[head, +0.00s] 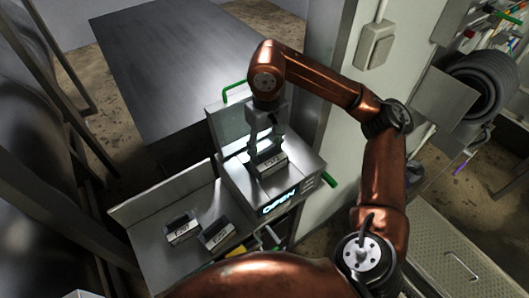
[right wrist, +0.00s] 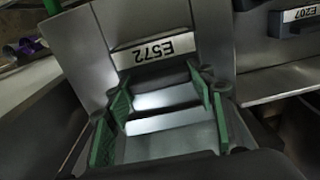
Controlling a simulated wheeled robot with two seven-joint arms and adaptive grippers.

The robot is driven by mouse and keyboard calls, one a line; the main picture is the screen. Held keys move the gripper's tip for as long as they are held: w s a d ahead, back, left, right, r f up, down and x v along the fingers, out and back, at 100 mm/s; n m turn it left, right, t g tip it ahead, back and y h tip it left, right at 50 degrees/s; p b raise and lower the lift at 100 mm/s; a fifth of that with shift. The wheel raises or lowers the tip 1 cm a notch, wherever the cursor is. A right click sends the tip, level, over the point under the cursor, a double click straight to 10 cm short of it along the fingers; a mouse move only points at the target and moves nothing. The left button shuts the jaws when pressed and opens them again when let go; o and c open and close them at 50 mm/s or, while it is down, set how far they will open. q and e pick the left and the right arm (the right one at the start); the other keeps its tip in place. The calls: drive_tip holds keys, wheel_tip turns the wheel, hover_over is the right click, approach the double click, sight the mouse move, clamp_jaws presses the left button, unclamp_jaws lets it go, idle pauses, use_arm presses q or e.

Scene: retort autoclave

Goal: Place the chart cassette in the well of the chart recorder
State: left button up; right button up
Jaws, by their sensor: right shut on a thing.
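The chart recorder (head: 240,183) is a grey metal box with its lid (head: 230,125) raised at the back and a lit display on its front. My right gripper (head: 264,147) points down over its top, shut on a dark cassette labelled E572 (head: 268,165). In the right wrist view the green finger pads of the right gripper (right wrist: 165,115) stand either side of the cassette's handle region, and the E572 label (right wrist: 155,50) appears upside down. The cassette hides the well, so I cannot tell whether it is seated or just above. My left gripper is out of view.
Two other cassettes, one at left (head: 181,229) and one nearer the recorder (head: 216,234), lie on the steel bench (head: 150,235). A green lever (head: 328,180) sticks out at the recorder's right. A large bare steel table (head: 180,60) stands behind.

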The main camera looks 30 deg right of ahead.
sight(264, 156)
drive_tip(key=shift+w+f, duration=0.25)
drive_tip(key=shift+f, duration=0.05)
drive_tip(key=shift+c, duration=0.5)
drive_tip(key=shift+w+f, duration=0.15)
drive_tip(key=shift+f, duration=0.2)
clamp_jaws()
drive_tip(key=f+p, duration=0.1)
drive_tip(key=w+f+p, duration=0.1)
drive_tip(key=f, duration=0.1)
drive_tip(key=shift+f, duration=0.15)
drive_tip(key=shift+w+f, duration=0.1)
drive_tip(key=shift+f, duration=0.3)
drive_tip(key=o, duration=1)
unclamp_jaws()
drive_tip(key=shift+s, duration=0.2)
drive_tip(key=shift+c, duration=0.2)
drive_tip(key=o, duration=0.4)
drive_tip(key=shift+d, duration=0.15)
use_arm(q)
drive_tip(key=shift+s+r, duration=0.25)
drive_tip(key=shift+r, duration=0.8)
